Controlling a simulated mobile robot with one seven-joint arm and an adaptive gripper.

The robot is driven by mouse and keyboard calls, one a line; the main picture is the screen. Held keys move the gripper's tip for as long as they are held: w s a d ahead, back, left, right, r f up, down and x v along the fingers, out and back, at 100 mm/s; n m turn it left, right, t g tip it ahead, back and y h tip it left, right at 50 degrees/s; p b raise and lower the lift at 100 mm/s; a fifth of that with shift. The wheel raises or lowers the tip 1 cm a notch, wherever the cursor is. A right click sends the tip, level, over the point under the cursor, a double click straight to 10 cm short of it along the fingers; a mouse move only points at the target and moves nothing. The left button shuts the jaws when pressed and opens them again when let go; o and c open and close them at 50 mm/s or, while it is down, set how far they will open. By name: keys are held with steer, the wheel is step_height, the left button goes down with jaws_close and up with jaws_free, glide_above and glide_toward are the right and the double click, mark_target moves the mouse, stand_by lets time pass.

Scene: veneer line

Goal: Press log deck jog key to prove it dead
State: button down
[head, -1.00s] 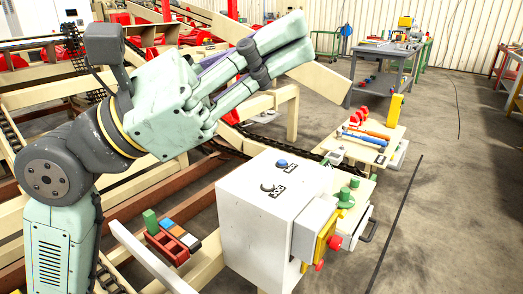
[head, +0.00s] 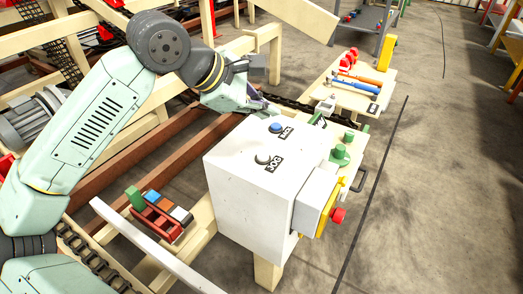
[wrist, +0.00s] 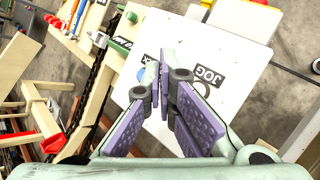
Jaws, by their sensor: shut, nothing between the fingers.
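The white control box (head: 240,170) stands in the middle of the head view, with two controls on its top. A blue button (head: 276,127) sits farther back beside another label. My gripper (head: 266,106) is shut and empty, at the box's back edge near the blue button. In the wrist view the purple-padded fingers (wrist: 163,62) are together over the white top (wrist: 235,60). The JOG label (wrist: 208,76) is right of them. Contact with the box cannot be told.
A red button (head: 338,215) on a yellow plate projects from the box's right side. A green knob (head: 341,153) stands on a ledge behind it. A tool shelf (head: 350,98) lies farther back. Small coloured blocks (head: 160,213) sit to the left.

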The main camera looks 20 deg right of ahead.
steer(key=b, duration=0.4)
glide_above(264, 157)
step_height(264, 157, down, 8)
steer(key=shift+r, duration=0.2)
steer(key=shift+f+b, duration=0.6)
steer(key=shift+b, duration=0.05)
steer(key=shift+f, duration=0.1)
stand_by(0.8)
steer(key=shift+f+b, duration=0.3)
steer(key=shift+b, duration=0.45)
steer(key=shift+f+b, duration=0.4)
steer(key=shift+b, duration=0.15)
stand_by(0.4)
steer(key=shift+r, duration=0.85)
steer(key=shift+r+p, duration=0.1)
steer(key=shift+p, duration=0.25)
